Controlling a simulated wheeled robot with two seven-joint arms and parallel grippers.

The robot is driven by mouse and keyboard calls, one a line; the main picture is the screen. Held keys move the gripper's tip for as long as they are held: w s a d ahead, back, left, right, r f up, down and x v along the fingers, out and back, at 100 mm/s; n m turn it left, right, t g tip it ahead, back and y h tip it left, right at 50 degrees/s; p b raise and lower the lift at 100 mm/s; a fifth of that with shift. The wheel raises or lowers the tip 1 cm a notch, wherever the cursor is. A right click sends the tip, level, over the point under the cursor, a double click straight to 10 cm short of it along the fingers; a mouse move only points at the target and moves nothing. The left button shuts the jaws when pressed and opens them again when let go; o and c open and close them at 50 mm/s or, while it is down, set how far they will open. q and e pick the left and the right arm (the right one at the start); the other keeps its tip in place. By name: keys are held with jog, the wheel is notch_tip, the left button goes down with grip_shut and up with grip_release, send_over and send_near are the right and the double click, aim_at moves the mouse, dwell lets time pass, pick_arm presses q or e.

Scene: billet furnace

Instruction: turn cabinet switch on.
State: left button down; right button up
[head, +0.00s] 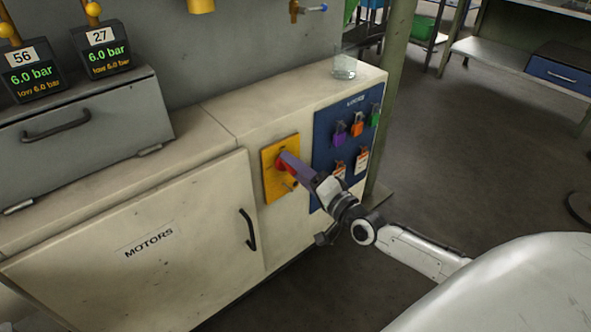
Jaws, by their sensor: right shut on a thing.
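The cabinet switch is a red rotary handle (281,165) on a yellow plate (269,183), on the front of the cream cabinet (226,226) marked MOTORS. My right gripper (290,164) reaches in from the right and is shut on the red handle. Its fingers hide much of the handle, so I cannot tell which way it is turned. My left gripper is out of view.
A blue lockout board (347,103) with coloured padlocks and tags is just right of the plate, close to my right wrist. A glass (344,67) stands on the cabinet top. A black door handle (247,230) is lower left. A green post (395,70) rises behind.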

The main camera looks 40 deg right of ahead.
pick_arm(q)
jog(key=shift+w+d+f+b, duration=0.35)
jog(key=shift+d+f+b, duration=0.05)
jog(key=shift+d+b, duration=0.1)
pick_arm(e)
jog(key=m, duration=0.4)
jog(key=shift+f, duration=0.15)
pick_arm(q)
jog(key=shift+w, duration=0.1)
pick_arm(e)
jog(key=shift+m, duration=0.4)
jog(key=o, duration=1)
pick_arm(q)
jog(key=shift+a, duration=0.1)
pick_arm(e)
jog(key=shift+o, duration=0.2)
